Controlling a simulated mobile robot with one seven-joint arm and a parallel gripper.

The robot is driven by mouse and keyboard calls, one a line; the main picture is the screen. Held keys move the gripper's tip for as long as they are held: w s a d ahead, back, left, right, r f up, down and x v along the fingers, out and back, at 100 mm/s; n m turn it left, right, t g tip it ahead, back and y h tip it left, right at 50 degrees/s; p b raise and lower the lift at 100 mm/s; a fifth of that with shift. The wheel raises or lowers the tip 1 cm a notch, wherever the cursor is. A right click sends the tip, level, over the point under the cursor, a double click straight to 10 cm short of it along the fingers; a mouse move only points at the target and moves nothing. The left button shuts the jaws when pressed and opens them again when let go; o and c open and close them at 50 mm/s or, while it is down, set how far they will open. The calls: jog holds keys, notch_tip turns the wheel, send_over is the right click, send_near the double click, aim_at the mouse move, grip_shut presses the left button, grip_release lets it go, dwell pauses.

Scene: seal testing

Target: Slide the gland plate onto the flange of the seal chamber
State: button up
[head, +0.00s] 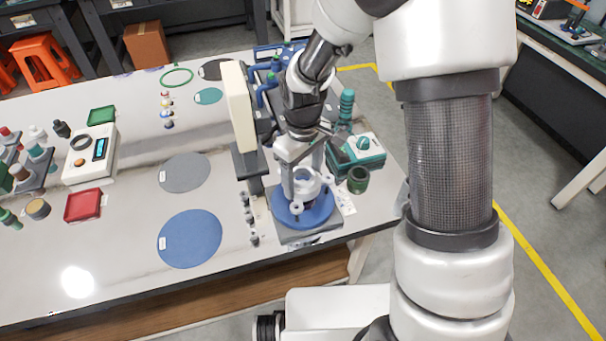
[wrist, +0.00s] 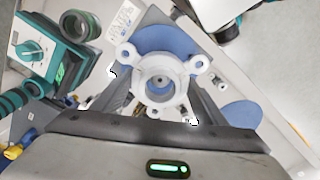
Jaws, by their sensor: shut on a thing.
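The gland plate (wrist: 149,68) is a pale ring with several eared lugs around a central hole. My gripper (wrist: 157,84) is shut on it, one finger on each side. In the head view my gripper (head: 303,180) points down, and the gland plate (head: 297,208) shows over the blue round flange (head: 312,219) of the seal chamber. In the wrist view the blue flange (wrist: 165,38) shows behind the plate. A small dark spot shows through the plate's hole. I cannot tell whether plate and flange touch; my fingers hide part of the plate.
A tall cream unit on a dark stand (head: 239,105) rises close left of my gripper. A teal device (head: 362,153) and a green cup (head: 358,180) stand close right. Small grey pieces (head: 250,222) line up at left, beside a flat blue disc (head: 189,239) and grey disc (head: 185,172).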

jog(key=shift+f, duration=0.4)
jog(key=shift+f+b, duration=0.7)
jog(key=shift+f, duration=0.05)
jog(key=shift+f, duration=0.1)
jog(key=shift+f+b, duration=0.4)
jog(key=shift+f, duration=0.1)
jog(key=shift+f+b, duration=0.5)
jog(key=shift+f, duration=0.25)
dwell(1.0)
jog(key=o, duration=1.4)
notch_tip(320, 180, up, 9)
jog(key=p, duration=0.6)
jog(key=shift+p, duration=0.35)
